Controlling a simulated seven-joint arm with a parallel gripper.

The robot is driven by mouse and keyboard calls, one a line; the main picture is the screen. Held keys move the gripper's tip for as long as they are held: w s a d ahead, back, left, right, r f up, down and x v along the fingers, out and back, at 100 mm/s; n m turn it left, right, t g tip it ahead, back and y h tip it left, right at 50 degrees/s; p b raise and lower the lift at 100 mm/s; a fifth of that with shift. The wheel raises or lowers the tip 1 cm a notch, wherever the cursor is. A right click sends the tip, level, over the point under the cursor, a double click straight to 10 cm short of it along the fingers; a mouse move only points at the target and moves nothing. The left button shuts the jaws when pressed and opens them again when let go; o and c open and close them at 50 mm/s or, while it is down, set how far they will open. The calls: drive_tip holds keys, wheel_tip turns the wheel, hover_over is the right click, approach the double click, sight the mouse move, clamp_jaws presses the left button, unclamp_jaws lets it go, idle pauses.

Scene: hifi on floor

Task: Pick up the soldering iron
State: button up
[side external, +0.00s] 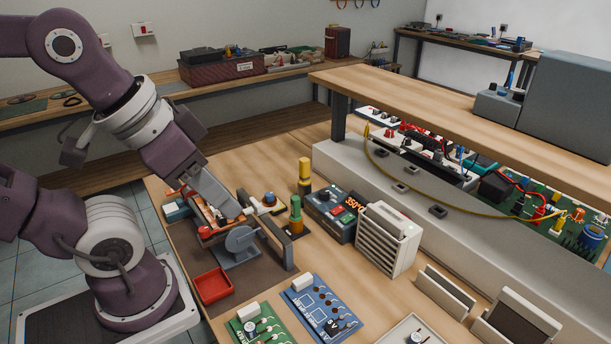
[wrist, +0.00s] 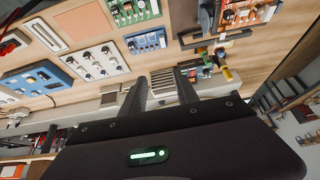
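I cannot clearly make out the soldering iron in either view. A dark soldering station (side external: 332,213) with a red 350°C display stands on the bench, right of my gripper in the side view. Upright pieces with yellow (side external: 304,172) and green (side external: 296,210) tops stand just left of it; I cannot tell whether either is the iron. My gripper (side external: 236,212) hangs over the left part of the bench, near a grey wheel-like part (side external: 241,240). In the wrist view my gripper (wrist: 161,76) shows two dark fingers apart, with nothing held between them.
A white slatted rack (side external: 388,240) stands right of the station. A red tray (side external: 213,285), a green board (side external: 258,326) and a blue board (side external: 320,305) lie toward the front. A raised wooden shelf (side external: 450,105) overhangs the back right. Some bare wood lies between the boards and rack.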

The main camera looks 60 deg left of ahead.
drive_tip(key=shift+o, duration=1.4)
